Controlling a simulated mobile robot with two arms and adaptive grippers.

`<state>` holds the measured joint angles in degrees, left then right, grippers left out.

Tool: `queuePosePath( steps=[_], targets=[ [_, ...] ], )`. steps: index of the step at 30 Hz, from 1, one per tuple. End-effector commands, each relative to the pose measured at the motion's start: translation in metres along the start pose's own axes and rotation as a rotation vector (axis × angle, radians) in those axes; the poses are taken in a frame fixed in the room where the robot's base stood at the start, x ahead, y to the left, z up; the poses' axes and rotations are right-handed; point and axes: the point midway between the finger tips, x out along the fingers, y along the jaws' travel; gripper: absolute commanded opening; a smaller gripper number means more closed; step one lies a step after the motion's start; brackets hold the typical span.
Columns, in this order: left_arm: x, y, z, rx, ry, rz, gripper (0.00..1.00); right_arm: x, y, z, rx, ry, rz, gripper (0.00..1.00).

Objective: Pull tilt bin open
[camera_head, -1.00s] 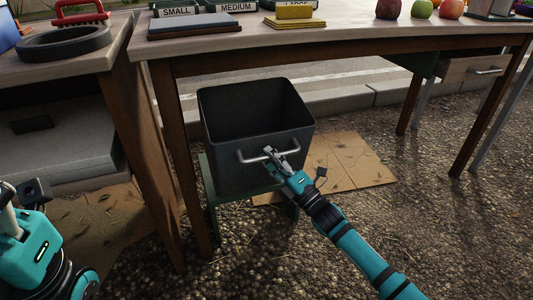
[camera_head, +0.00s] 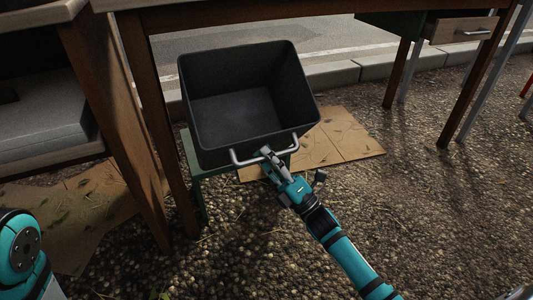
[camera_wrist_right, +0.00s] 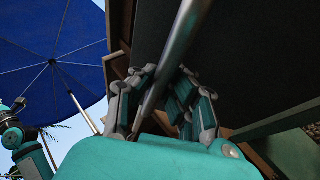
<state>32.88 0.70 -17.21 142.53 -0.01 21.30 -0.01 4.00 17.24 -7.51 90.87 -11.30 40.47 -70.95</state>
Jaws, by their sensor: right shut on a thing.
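The tilt bin (camera_head: 245,88) is a dark grey, open-topped box under the table, tipped forward so that its empty inside and floor show in the head view. Its pale metal bar handle (camera_head: 243,162) runs along the front near the rim. My right gripper (camera_head: 268,155) is shut on the handle, right of its middle. In the right wrist view the handle bar (camera_wrist_right: 178,50) passes between the fingers of the right gripper (camera_wrist_right: 160,100). At the lower left of the head view only a teal part of my left arm shows; its gripper is out of the frame.
A green stand (camera_head: 190,165) is below the bin. A wooden table leg (camera_head: 158,120) is close on the bin's left. Flat cardboard (camera_head: 335,138) lies on the gravel. A drawer (camera_head: 462,30) hangs at upper right. The gravel in front is open.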

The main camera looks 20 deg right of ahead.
Motion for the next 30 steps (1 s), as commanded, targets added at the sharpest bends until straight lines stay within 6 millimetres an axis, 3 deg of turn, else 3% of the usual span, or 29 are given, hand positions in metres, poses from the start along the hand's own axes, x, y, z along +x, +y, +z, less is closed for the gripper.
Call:
queuePosePath(
  steps=[6,7,13,23,30],
  targets=[
    [0.0,0.0,0.0,0.0,0.0,0.0,0.4,-0.001,0.0,-0.001,0.006,0.0,0.002,0.0],
    [0.0,0.0,0.0,0.0,0.0,0.0,0.4,-0.001,0.0,-0.001,0.006,0.0,0.002,0.13],
    [0.0,0.0,0.0,-0.001,0.0,0.0,0.4,0.0,0.0,0.0,0.004,0.0,0.001,0.38],
    [-0.001,-0.001,-0.001,0.0,0.001,-0.002,0.4,-0.004,-0.001,0.0,0.002,0.0,-0.001,0.38],
    [0.0,0.0,0.0,0.0,0.0,-0.001,0.4,-0.046,-0.001,-0.001,0.004,-0.001,-0.006,0.38]
  ],
)
